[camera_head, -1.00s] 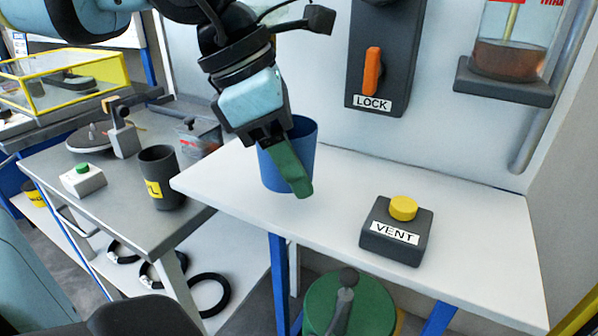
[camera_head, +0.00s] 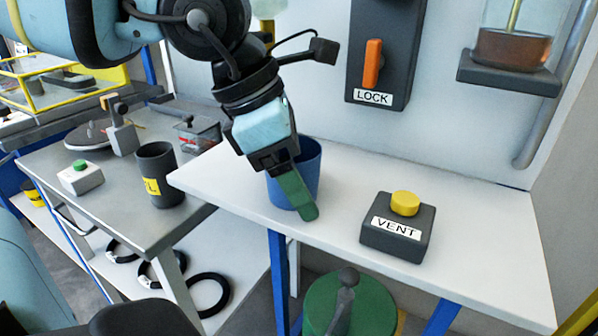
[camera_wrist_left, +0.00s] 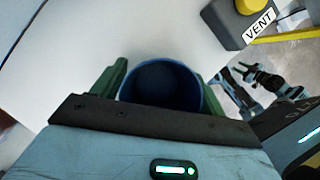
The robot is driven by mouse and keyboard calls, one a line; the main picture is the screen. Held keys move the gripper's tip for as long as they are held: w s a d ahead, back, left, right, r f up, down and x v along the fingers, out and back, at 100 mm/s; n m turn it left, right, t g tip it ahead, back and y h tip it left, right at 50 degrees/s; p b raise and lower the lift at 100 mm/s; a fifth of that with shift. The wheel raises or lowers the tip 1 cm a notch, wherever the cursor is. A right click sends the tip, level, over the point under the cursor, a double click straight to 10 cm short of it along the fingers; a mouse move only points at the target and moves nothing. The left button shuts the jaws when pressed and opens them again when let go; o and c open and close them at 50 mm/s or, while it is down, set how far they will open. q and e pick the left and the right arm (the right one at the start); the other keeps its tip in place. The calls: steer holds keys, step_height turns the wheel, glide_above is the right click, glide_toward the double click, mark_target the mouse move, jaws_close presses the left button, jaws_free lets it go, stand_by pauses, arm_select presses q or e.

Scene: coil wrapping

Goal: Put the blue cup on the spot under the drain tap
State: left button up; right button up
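Whether the cup's base touches the table is hard to tell.
A VENT box (camera_head: 397,228) with a yellow button stands on the white table (camera_head: 470,215). An orange LOCK handle (camera_head: 372,64) and a vessel of reddish liquid (camera_head: 512,50) are on the wall. A dark cup (camera_head: 160,175) stands on the grey bench. The white table's right part is clear.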

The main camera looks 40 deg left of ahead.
arm_select(q)
steer(key=shift+o, duration=0.3)
steer(key=shift+r+p, duration=0.3)
steer(key=shift+p, duration=0.3)
steer(key=v, duration=0.7)
steer(key=shift+s+a+f, duration=0.15)
steer(key=shift+s+a, duration=0.05)
steer(key=shift+s, duration=0.25)
steer(key=shift+s+a+r+p, duration=0.1)
steer(key=shift+r+p, duration=0.1)
steer(key=shift+p, duration=0.1)
steer(key=shift+o, duration=0.5)
